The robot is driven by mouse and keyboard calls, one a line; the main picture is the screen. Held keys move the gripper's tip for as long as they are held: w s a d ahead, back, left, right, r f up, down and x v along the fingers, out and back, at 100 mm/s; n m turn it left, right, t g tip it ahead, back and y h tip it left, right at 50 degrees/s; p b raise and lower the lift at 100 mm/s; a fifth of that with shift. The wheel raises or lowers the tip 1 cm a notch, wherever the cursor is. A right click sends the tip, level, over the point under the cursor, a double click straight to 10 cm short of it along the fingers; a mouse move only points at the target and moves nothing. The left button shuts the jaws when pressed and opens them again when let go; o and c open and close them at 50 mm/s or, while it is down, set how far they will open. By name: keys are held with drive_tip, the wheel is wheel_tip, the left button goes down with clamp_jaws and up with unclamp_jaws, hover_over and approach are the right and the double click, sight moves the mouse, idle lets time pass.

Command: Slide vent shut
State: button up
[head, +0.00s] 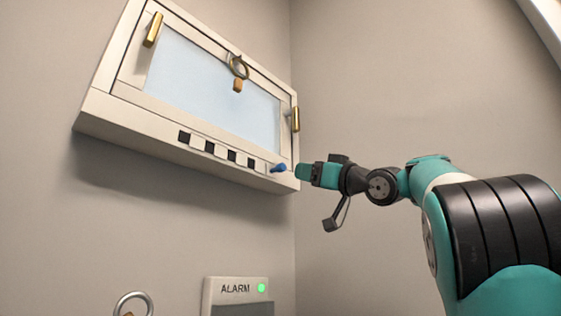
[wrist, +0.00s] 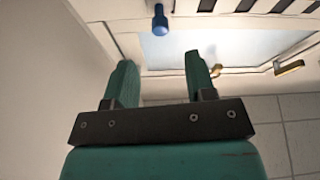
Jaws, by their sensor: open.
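The vent (head: 220,152) is a slotted strip along the lower frame of a window, with several dark openings between pale bars. Its slots also show at the top right of the wrist view (wrist: 245,5). A blue knob (head: 279,168) sticks out at the right end of the strip and shows in the wrist view (wrist: 160,20). My gripper (head: 303,171) is just right of the knob in the head view. In the wrist view my gripper (wrist: 160,78) is open and empty, its fingers apart. The knob appears beyond the fingertips, horizontally between them, with no contact visible.
An alarm panel (head: 237,290) with a green light and a metal ring (head: 133,302) are below. The wall between is clear.

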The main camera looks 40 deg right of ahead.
sight(284, 169)
drive_tip(key=p+x, duration=0.4)
drive_tip(key=x, duration=0.6)
drive_tip(key=shift+p, duration=0.3)
drive_tip(key=shift+c, duration=0.3)
clamp_jaws()
